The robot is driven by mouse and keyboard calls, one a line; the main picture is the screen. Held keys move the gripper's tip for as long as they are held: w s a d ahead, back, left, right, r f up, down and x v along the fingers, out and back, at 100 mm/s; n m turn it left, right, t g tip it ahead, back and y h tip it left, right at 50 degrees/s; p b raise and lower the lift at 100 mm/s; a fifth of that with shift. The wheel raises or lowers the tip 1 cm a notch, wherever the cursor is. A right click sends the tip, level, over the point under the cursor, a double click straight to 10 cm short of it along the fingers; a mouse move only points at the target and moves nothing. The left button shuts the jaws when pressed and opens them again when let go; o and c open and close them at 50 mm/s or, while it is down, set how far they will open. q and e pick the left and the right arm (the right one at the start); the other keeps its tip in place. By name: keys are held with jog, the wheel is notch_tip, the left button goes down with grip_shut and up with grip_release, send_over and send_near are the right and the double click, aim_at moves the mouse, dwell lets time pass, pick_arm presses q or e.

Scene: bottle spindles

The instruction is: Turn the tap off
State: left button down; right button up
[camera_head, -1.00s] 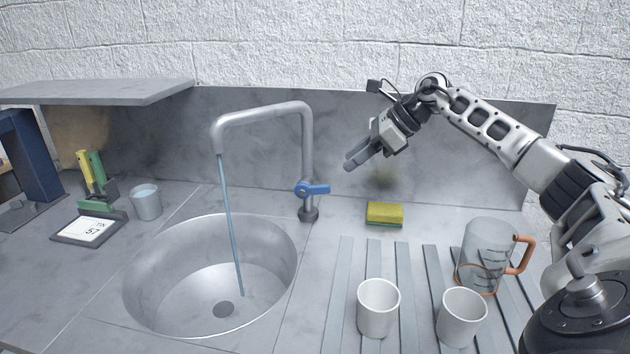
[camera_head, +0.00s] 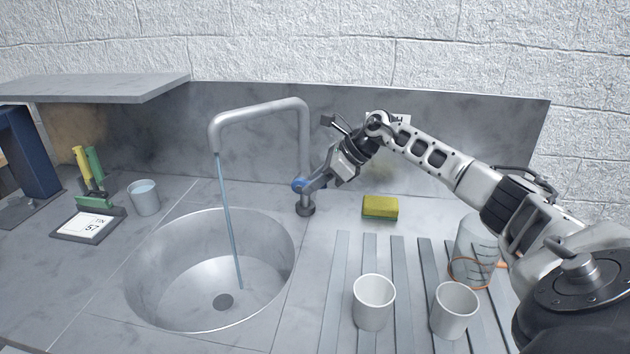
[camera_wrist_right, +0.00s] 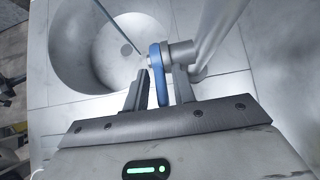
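The grey tap (camera_head: 260,110) stands behind the round sink, and a stream of water (camera_head: 229,222) runs from its spout into the basin. In the right wrist view the blue handle (camera_wrist_right: 157,72) lies between the two fingers of my right gripper (camera_wrist_right: 160,92). The fingers are apart, with small gaps beside the handle; I cannot tell whether either touches it. My left gripper is not in view.
The sink (camera_head: 165,300) is left of the tap. A yellow-green sponge (camera_head: 380,207) lies right of the tap. Two white cups (camera_head: 373,302) and a measuring jug (camera_head: 474,245) stand on the ribbed drainer.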

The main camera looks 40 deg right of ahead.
grip_shut()
jog(key=f+b, duration=0.1)
jog(key=b, duration=0.1)
jog(key=shift+b, duration=0.3)
jog(key=shift+d+f+t+y+b, duration=0.15)
jog(key=shift+t+y+b, duration=0.25)
jog(key=shift+b, duration=0.5)
jog(key=shift+s+b, duration=0.1)
jog(key=shift+b, duration=0.5)
jog(key=shift+r+t+b, duration=0.2)
jog(key=shift+t+b, duration=0.3)
jog(key=shift+b, duration=0.15)
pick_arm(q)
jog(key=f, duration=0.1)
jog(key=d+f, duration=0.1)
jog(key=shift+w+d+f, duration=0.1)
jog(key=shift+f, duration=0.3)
pick_arm(e)
jog(key=shift+r+y, duration=0.2)
jog(key=shift+y, duration=0.1)
jog(key=shift+o, duration=1.5)
grip_release()
